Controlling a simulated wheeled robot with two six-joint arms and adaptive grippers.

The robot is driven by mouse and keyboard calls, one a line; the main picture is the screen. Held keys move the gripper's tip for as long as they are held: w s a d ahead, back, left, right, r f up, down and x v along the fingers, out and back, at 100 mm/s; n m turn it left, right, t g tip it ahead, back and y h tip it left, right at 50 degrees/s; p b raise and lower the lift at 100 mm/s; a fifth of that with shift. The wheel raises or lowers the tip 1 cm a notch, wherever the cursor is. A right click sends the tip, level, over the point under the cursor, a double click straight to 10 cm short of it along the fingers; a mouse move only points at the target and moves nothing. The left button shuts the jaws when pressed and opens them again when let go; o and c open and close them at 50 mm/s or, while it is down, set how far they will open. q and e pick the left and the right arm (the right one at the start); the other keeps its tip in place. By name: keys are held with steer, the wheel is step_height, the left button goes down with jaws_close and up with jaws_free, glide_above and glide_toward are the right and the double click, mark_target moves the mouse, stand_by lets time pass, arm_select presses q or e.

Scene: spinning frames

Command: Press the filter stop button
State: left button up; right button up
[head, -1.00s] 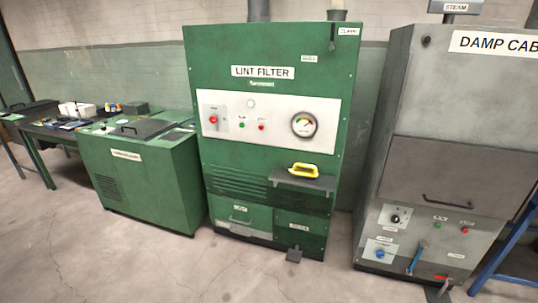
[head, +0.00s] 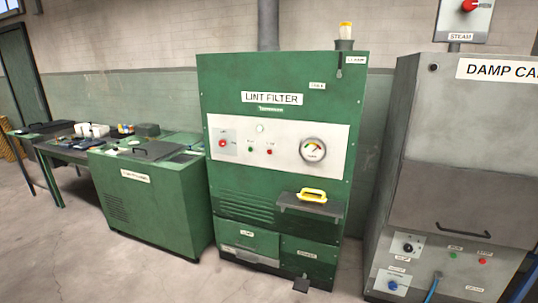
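The green lint filter cabinet (head: 290,80) stands upright in the middle of the head view, some way in front of me. Its white panel (head: 290,133) carries a red rotary switch (head: 222,143) at the left, a small green button (head: 250,149), a small red button (head: 269,152) to the right of the green one, and a round gauge (head: 313,150). The small labels over the buttons are too blurred to read surely. Neither of my grippers shows in the head view.
A shelf (head: 310,207) with a yellow-handled tool (head: 313,195) juts from the cabinet front. A pedal (head: 301,285) sticks out at its foot. A grey damp cabinet (head: 460,150) stands at right, a low green machine (head: 150,200) at left. The floor (head: 100,265) in front is clear.

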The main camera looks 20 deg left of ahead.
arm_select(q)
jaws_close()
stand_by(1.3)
